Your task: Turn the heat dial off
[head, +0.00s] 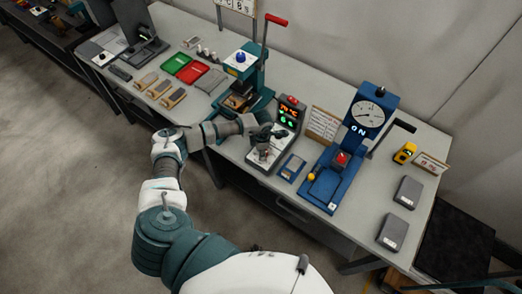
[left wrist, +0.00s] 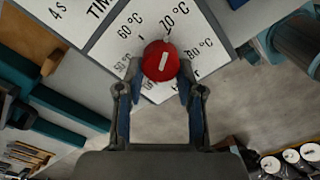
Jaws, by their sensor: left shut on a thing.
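The heat dial (left wrist: 160,60) is a round red knob with a white line mark, on a white face plate (left wrist: 113,43) printed with temperatures such as 60 °C, 70 °C and 80 °C. The mark points roughly up, toward the 70 °C label. My left gripper (left wrist: 160,78) has its fingers on both sides of the dial and is shut on it. In the head view the gripper (head: 265,143) is over the control box (head: 288,113), which has lit red and green displays, and hides the dial. My right gripper is not in view.
A teal press (head: 262,80) with a red-tipped lever stands just left of the box. A blue press with a round gauge (head: 366,114) stands to the right. A small blue block (head: 293,167) lies between. Red and green trays (head: 189,70) lie further left on the bench.

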